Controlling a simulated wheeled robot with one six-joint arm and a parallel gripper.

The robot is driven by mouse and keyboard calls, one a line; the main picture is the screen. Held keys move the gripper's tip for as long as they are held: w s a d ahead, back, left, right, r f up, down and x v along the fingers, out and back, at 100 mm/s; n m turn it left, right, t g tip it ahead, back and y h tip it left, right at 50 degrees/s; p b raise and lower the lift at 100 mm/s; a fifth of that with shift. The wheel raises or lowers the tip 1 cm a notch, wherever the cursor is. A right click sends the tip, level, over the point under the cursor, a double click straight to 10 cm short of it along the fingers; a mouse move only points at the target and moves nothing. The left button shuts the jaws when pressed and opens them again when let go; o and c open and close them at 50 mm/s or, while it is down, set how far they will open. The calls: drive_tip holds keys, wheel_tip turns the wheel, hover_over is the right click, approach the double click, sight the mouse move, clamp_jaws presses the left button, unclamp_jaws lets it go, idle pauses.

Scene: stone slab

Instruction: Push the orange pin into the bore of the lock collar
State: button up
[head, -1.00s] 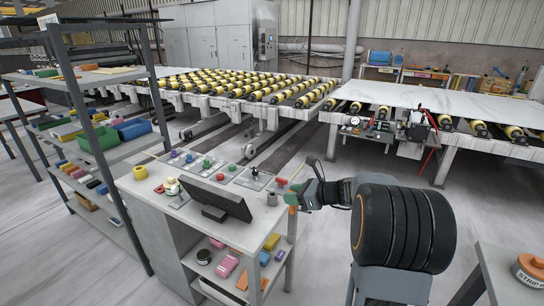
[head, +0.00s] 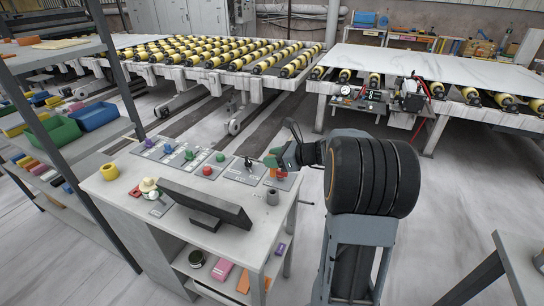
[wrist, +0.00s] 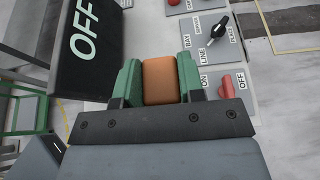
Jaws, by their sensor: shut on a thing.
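My gripper (wrist: 159,82) has green fingers and is shut on the orange pin (wrist: 160,80), which shows as a blunt orange block between them in the wrist view. In the head view my gripper (head: 273,162) is over the far right corner of the grey console, with a little orange showing below it. A small grey cylinder (head: 272,198) stands upright on the console just nearer than my gripper. It may be the lock collar, but its bore cannot be made out. The pin's far end is hidden.
A black screen (head: 205,201) marked OFF stands on the console (head: 124,190). A red-handled ON/OFF plate (wrist: 227,82) and a black selector (wrist: 219,28) lie right of the pin. Several coloured knobs line the console's back edge. A shelf rack (head: 112,88) stands at left.

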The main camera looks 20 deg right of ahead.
sight(273, 172)
drive_tip(key=shift+f+b, duration=2)
drive_tip(key=shift+f, duration=0.95)
drive_tip(key=shift+f+b, duration=1.85)
drive_tip(key=shift+f, duration=0.95)
drive_tip(key=o, duration=1.1)
drive_tip(key=shift+s, duration=0.1)
drive_tip(key=v, duration=1.3)
drive_tip(key=shift+s+d+r, duration=0.15)
drive_tip(key=shift+d+r, duration=0.1)
drive_tip(key=shift+r, duration=0.05)
